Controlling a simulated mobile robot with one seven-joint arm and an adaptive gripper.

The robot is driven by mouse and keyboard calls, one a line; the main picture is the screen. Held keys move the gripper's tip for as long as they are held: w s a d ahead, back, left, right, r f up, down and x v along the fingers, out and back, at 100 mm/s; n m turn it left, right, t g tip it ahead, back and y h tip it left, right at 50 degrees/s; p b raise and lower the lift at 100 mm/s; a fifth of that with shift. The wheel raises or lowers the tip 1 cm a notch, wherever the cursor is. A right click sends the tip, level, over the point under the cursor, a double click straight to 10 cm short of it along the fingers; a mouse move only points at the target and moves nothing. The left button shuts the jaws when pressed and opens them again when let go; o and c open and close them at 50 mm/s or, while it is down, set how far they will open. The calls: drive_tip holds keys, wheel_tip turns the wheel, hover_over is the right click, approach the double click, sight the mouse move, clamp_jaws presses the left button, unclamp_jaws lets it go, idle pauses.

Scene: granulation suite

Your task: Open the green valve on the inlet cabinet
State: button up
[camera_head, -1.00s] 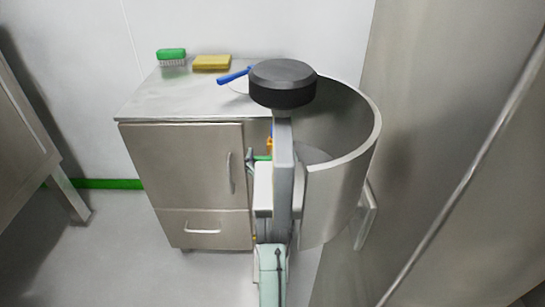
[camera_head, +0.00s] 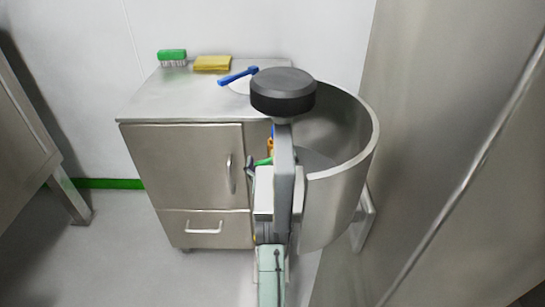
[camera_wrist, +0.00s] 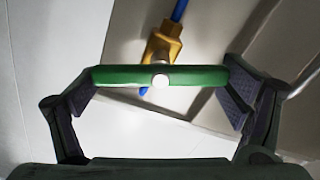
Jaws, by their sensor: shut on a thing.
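The green valve handle (camera_wrist: 190,76) lies across the middle of the wrist view, with a silver bolt at its centre. It sits on a brass-coloured valve body (camera_wrist: 163,45) with a blue pipe (camera_wrist: 179,10) behind it. My gripper (camera_wrist: 160,84) is shut on the handle, with one finger at each end. In the head view, a small piece of the green handle (camera_head: 263,162) shows beside the steel inlet cabinet (camera_head: 183,165). My arm hides most of the valve and gripper there.
A green brush (camera_head: 172,55), a yellow sponge (camera_head: 212,63) and a blue-handled thing (camera_head: 238,76) lie on the cabinet top. A round steel vessel (camera_head: 340,190) stands close right of my arm. A large steel surface fills the right side.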

drive_tip(key=n, duration=0.3)
drive_tip(key=n+p, duration=0.1)
drive_tip(key=n, duration=0.3)
drive_tip(key=shift+a+f, duration=0.15)
drive_tip(key=shift+a, duration=0.05)
drive_tip(key=n, duration=0.6)
drive_tip(key=shift+f+p, duration=0.2)
drive_tip(key=shift+p, duration=0.2)
drive_tip(key=shift+n, duration=0.3)
drive_tip(key=o, duration=0.9)
drive_tip(key=s, duration=0.7)
drive_tip(key=shift+s, duration=0.25)
